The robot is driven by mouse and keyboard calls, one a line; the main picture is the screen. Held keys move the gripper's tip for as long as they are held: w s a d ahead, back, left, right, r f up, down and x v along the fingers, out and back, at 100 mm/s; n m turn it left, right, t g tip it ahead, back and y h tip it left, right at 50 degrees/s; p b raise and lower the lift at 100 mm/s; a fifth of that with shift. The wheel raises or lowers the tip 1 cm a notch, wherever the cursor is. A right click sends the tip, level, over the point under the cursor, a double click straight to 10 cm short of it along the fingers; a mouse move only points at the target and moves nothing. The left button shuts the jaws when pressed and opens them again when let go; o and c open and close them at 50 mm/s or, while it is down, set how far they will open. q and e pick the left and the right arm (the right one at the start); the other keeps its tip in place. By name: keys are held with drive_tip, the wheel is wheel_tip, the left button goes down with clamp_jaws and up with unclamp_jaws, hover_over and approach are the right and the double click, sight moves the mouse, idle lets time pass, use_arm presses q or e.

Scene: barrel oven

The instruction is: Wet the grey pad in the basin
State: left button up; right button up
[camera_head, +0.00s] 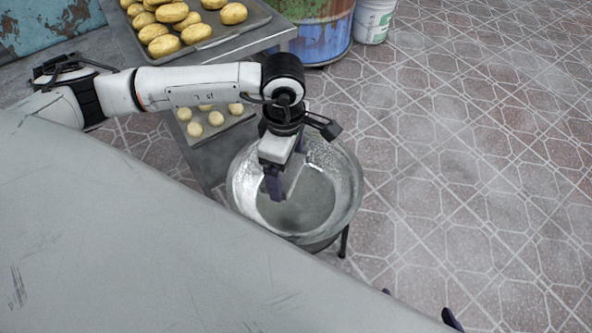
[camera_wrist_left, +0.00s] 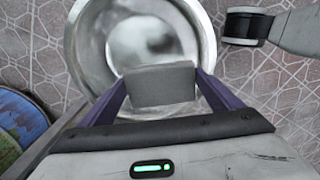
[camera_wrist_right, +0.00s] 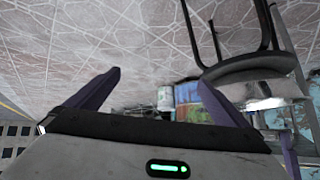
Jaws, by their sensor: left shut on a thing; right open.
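The metal basin (camera_head: 352,185) stands on dark legs on the tiled floor, and it also shows in the left wrist view (camera_wrist_left: 78,45). Its inside is shiny and grey. My left gripper (camera_head: 274,182) points down over the basin. In the left wrist view my left gripper (camera_wrist_left: 160,88) is shut on the grey pad (camera_wrist_left: 160,82), held between its purple fingers. I cannot tell whether the pad touches the water or the basin's bottom. My right gripper (camera_wrist_right: 160,80) is open and empty, away from the basin; only its fingertips show at the bottom of the head view.
An upper tray (camera_head: 215,41) of browned buns and a lower tray (camera_head: 222,131) of pale dough balls are beside the basin. A rusty painted barrel (camera_head: 322,32) and a white bucket (camera_head: 373,22) stand behind. The tiled floor to the right is clear.

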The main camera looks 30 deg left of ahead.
use_arm(q)
drive_tip(key=w+f+n+b, duration=0.5)
drive_tip(key=f+n+b, duration=0.4)
drive_tip(key=n, duration=0.7)
drive_tip(key=n+b, duration=0.4)
drive_tip(key=b, duration=0.1)
hover_over(296, 194)
wheel_tip(296, 194, down, 6)
drive_tip(key=shift+r, duration=0.15)
drive_tip(key=shift+f+b, duration=0.75)
drive_tip(key=shift+f, duration=0.1)
use_arm(e)
drive_tip(key=w+a+f+n+g+y, duration=0.1)
drive_tip(key=a+f, duration=0.3)
drive_tip(key=f, duration=0.6)
drive_tip(key=shift+w+a+g, duration=0.15)
drive_tip(key=shift+w+g, duration=0.15)
drive_tip(key=shift+w, duration=0.05)
drive_tip(key=shift+f, duration=0.1)
use_arm(q)
drive_tip(key=shift+f+b, duration=0.3)
drive_tip(key=shift+f, duration=0.35)
use_arm(e)
drive_tip(key=shift+f, duration=0.3)
use_arm(q)
drive_tip(key=shift+r, duration=0.1)
